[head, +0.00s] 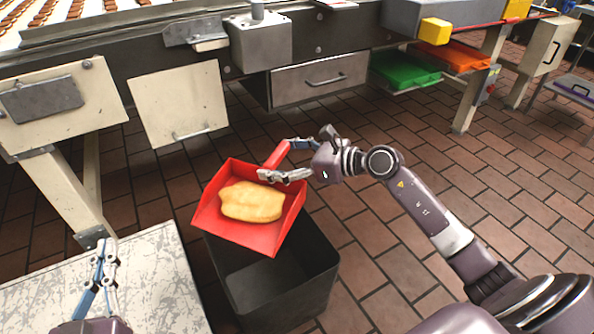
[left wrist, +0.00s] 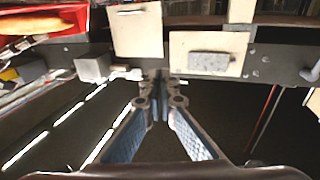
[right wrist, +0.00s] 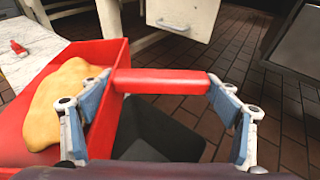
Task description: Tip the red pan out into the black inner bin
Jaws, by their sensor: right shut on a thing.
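The red pan (head: 288,228) holds a yellow, dough-like lump (head: 252,202). It hangs over the back of the open black bin (head: 318,275), tilted slightly towards me in the head view. My right gripper (head: 277,158) is shut on the pan's red handle (right wrist: 160,82). The right wrist view shows the lump (right wrist: 55,105) lying inside the pan, with the dark bin (right wrist: 155,130) below. The visible part of the bin's inside looks empty; the pan hides the rest. My left gripper (head: 107,265) is empty, fingertips together, above the pale surface at lower left.
A pale, scuffed worktop (head: 150,270) lies left of the bin. The conveyor machine (head: 320,80) with a drawer stands behind. Green (head: 405,70) and orange (head: 455,55) trays sit under it at right. Brick-tiled floor (head: 375,245) is free right of the bin.

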